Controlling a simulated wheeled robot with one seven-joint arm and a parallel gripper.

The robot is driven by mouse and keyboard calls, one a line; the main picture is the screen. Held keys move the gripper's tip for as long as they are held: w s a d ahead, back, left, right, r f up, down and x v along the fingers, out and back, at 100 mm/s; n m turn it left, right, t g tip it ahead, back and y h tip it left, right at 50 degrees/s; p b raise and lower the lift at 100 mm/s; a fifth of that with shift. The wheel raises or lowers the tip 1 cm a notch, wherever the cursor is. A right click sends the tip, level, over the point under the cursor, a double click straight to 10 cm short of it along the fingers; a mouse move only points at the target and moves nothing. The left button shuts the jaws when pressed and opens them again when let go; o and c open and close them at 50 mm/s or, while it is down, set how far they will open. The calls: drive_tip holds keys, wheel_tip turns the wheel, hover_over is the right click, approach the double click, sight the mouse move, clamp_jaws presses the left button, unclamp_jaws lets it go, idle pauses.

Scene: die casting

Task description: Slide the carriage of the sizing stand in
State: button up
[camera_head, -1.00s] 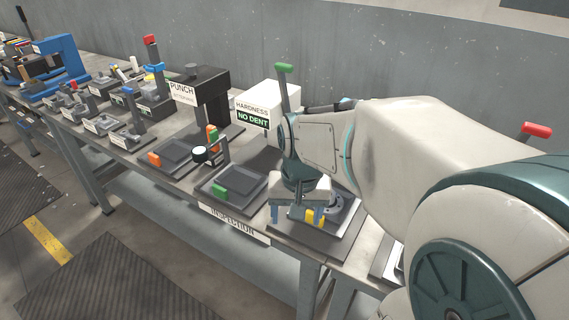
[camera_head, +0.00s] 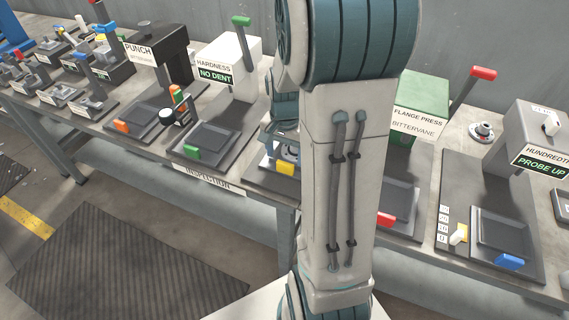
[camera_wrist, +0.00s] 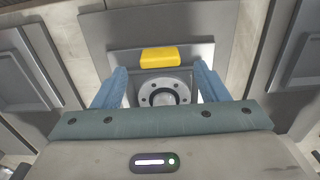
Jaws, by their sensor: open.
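A stand with a yellow-handled carriage stands between the hardness stand and the flange press; its label is hidden behind my arm. The yellow handle (camera_head: 286,168) shows at its front in the head view and as a yellow block (camera_wrist: 159,57) in the wrist view. A round grey flange part with a ring of holes (camera_wrist: 160,92) lies beside the handle on the carriage. My gripper (camera_wrist: 160,82) is open over this stand, its blue fingers apart on either side of the flange part. The yellow handle lies just beyond the fingertips, and I see nothing held.
The green-handled hardness stand (camera_head: 231,65) is to the left, the flange press (camera_head: 419,98) with a red-handled lever (camera_head: 472,85) to the right. A probe stand with a blue handle (camera_head: 509,262) is farther right. Another flange part (camera_head: 482,131) sits on the bench behind.

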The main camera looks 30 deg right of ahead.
sight(285, 163)
drive_tip(key=shift+f, duration=2.4)
